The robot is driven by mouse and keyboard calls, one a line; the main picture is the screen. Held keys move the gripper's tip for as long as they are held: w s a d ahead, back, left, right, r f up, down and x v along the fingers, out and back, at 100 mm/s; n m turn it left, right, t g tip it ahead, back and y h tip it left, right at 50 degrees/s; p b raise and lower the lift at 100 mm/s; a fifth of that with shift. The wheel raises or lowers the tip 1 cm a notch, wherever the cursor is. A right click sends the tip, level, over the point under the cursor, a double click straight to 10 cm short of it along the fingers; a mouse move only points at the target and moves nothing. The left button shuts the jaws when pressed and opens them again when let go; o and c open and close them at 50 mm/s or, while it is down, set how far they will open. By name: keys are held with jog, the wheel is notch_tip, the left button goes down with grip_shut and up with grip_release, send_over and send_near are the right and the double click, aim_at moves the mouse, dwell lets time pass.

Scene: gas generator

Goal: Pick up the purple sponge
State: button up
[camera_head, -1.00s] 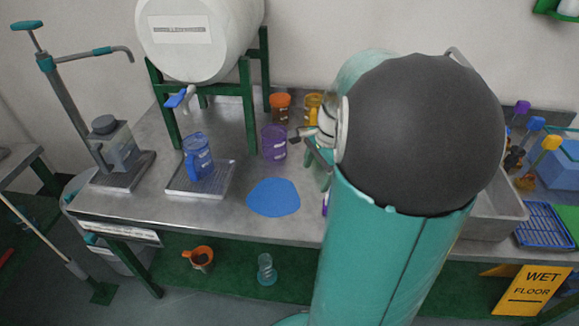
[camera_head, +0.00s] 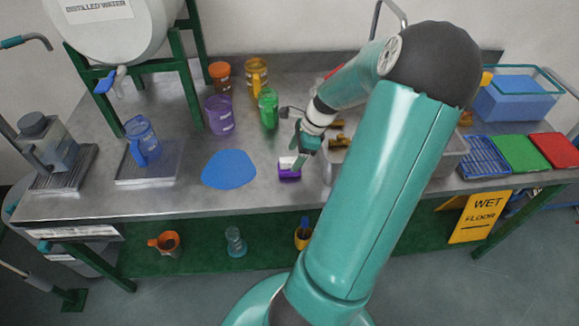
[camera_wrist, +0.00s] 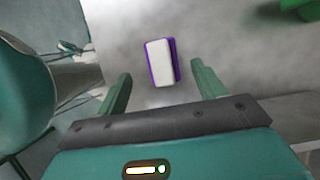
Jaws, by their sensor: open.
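The purple sponge (camera_head: 289,170) lies on the steel table near its front edge, right of a blue flat patch. It has a white upper part and a purple lower part. In the wrist view the sponge (camera_wrist: 161,62) lies ahead of the fingertips, between their lines and a little left of centre. My gripper (camera_head: 300,150) is above and just right of the sponge in the head view. In the wrist view my gripper (camera_wrist: 160,80) is open, with one green finger on each side and nothing between them. The sponge appears apart from both fingers.
A blue patch (camera_head: 229,169) lies left of the sponge. A green cup (camera_head: 268,108) and purple cup (camera_head: 219,115) stand behind. A metal basin (camera_head: 450,150) is to the right. The table's front edge is close to the sponge.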

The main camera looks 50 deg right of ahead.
aim_at(290, 159)
jog(key=x, duration=0.5)
jog(key=shift+w+a+f, duration=0.1)
jog(key=shift+w+f, duration=0.1)
jog(key=shift+w, duration=0.15)
jog(key=c, duration=1.1)
